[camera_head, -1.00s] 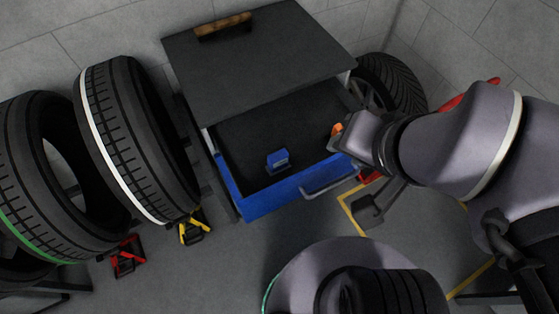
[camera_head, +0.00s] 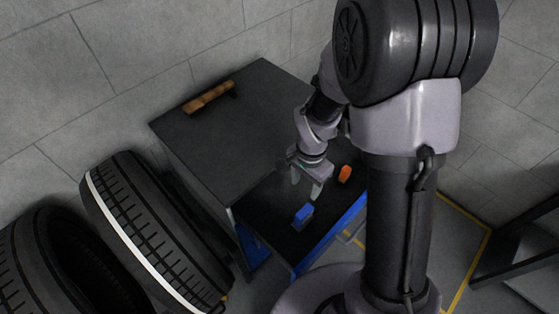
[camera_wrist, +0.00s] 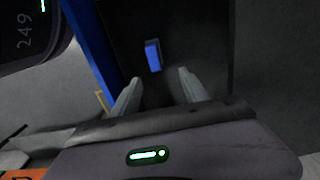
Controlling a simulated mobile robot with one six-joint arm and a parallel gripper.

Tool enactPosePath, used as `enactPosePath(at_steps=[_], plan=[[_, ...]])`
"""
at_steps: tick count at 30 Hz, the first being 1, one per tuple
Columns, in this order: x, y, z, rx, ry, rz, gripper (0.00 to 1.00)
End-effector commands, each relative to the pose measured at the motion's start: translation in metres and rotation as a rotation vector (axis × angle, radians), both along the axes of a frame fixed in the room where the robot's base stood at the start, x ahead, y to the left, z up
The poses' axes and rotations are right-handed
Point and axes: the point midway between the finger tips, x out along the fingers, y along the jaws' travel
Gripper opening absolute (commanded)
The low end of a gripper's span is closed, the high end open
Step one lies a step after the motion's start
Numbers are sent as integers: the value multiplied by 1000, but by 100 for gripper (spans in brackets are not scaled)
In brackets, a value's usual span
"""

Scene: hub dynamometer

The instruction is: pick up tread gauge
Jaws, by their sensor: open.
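A small blue block-like object (camera_head: 303,215) lies in the open drawer (camera_head: 270,205) of a dark cabinet. A small orange object (camera_head: 345,173) lies in the same drawer, farther right. I cannot tell for sure which is the tread gauge. My gripper (camera_head: 306,190) is open and empty, pointing down over the drawer between the two, closer to the blue object. In the wrist view, the blue object (camera_wrist: 153,55) lies beyond the two spread fingertips (camera_wrist: 158,78), roughly centred between them and apart from them. The orange object is not clearly seen there.
The blue drawer wall (camera_wrist: 93,45) runs along the left of the wrist view. The cabinet top (camera_head: 225,125) with a wooden-looking handle stands behind the drawer. Tyres (camera_head: 155,230) stand to the left. A dark thing marked 249 (camera_wrist: 28,30) is at the wrist view's upper left.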

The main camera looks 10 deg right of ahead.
Motion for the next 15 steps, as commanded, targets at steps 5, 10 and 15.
enactPosePath(at_steps=[5, 10, 15], plan=[[-2, 0, -49, 0, 11, -6, 53], [-3, 0, -99, -1, 9, -5, 53], [-2, 0, -124, 0, 7, -4, 53]])
